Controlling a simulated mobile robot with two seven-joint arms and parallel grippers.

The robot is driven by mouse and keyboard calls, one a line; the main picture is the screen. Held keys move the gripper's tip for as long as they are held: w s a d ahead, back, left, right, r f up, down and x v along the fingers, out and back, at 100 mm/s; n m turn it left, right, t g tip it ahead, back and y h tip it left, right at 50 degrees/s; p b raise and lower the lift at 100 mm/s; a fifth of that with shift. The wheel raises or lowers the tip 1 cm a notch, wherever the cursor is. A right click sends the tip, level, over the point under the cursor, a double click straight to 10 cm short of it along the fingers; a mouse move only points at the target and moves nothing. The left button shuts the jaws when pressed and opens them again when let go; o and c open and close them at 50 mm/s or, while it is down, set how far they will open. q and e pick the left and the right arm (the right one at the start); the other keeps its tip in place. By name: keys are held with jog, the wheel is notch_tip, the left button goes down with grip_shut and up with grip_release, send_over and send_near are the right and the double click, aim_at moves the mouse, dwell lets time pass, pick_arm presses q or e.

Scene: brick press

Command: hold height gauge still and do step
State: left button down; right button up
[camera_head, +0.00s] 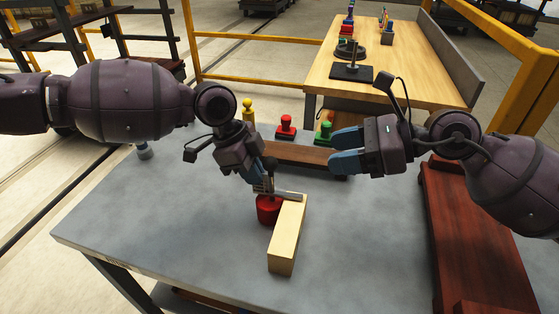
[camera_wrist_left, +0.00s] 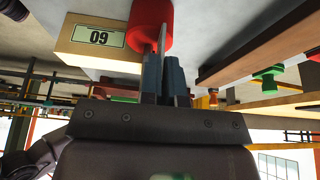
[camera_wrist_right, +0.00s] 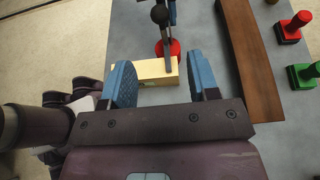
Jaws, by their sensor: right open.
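The height gauge has a red round base (camera_head: 268,211), a dark knob on top and a flat grey bar (camera_head: 283,196) reaching over the end of a pale block (camera_head: 284,246). My left gripper (camera_head: 263,182) is shut on the gauge's upright part above the red base. The red base (camera_wrist_left: 152,24) and the block's green number label (camera_wrist_left: 98,37) show in the left wrist view. I cannot tell whether the bar touches the block. My right gripper (camera_head: 346,151) is open and empty, right of the gauge and above the table; its fingers (camera_wrist_right: 163,80) are wide apart in the right wrist view.
A brown wooden bar (camera_head: 290,154) lies behind the gauge. Red (camera_head: 286,127) and green (camera_head: 325,133) knobbed pieces and a yellow peg (camera_head: 248,110) stand at the back. A dark red wooden piece (camera_head: 455,235) is at right. The grey table's (camera_head: 160,215) front left is clear.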

aim_at(277, 163)
jog(key=x, duration=1.1)
jog(key=shift+w+a+f, duration=0.1)
jog(key=shift+a+f, duration=0.2)
